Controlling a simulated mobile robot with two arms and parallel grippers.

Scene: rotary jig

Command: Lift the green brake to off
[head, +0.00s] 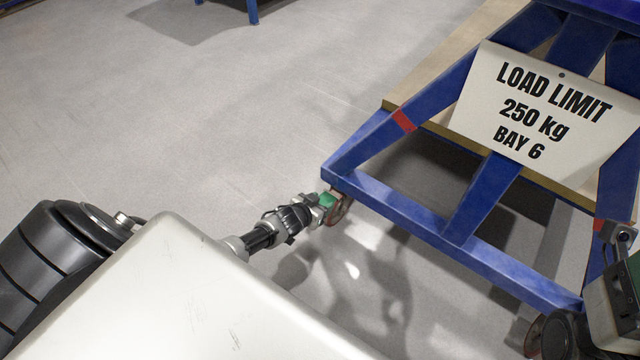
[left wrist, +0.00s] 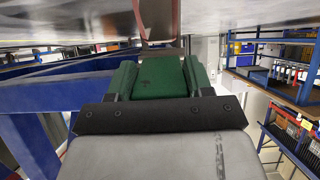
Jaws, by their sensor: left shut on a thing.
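The green brake (head: 327,200) is a small green piece at a caster under the near left corner of the blue cart. My left gripper (head: 322,207) reaches it from the left and is shut on it. In the left wrist view the green brake (left wrist: 158,78) fills the middle, just beyond the dark edge of my gripper (left wrist: 160,112). The gripper hides part of it. What looks like part of my right arm shows at the lower right of the head view; its fingertips cannot be made out.
The blue cart frame (head: 400,205) rises just right of the brake. It carries a white sign (head: 545,110) reading LOAD LIMIT 250 kg BAY 6. A second caster (head: 534,336) shows at its lower right. The grey floor (head: 200,120) to the left is open.

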